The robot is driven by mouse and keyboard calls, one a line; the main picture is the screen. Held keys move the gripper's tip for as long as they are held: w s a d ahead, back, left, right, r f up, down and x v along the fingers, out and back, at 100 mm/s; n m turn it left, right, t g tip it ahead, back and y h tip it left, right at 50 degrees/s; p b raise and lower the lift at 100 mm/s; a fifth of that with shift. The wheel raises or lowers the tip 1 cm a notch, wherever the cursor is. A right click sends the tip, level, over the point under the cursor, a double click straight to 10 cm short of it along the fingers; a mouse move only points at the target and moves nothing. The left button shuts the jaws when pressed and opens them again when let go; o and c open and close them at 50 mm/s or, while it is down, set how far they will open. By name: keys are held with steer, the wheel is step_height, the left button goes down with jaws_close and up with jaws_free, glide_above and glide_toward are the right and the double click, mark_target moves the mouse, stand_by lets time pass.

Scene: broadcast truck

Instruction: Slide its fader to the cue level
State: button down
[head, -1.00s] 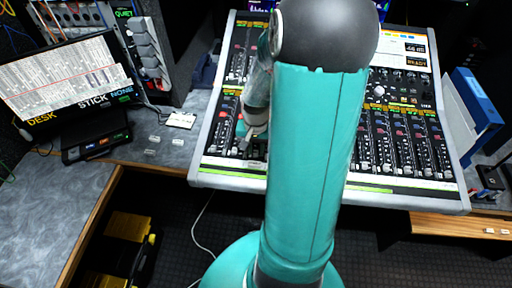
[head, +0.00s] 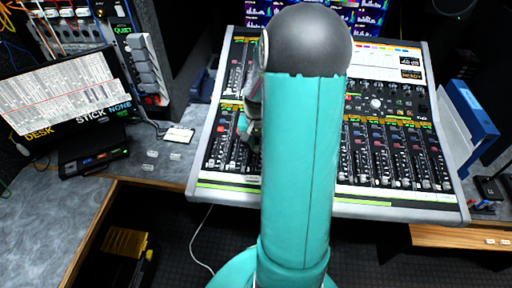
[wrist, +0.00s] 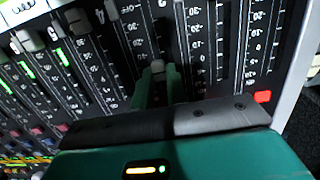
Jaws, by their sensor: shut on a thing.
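The mixing console (head: 400,207) stands ahead of me with rows of channel strips and faders. My gripper (head: 243,128) is over the left part of its lower fader bank, partly hidden behind my teal arm. The cap sits in a slot beside printed level numbers. The lower part of this slot is hidden by my gripper. The wording of the cue level is not readable.
Neighbouring fader caps (wrist: 76,18) stand close on the left, with lit green meters (wrist: 28,70). A red button (wrist: 263,97) is at the right.

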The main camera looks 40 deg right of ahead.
mark_target(256, 147)
steer(key=c, duration=1.7)
jaws_free()
step_height(256, 147, up, 14)
steer(key=shift+f, duration=0.1)
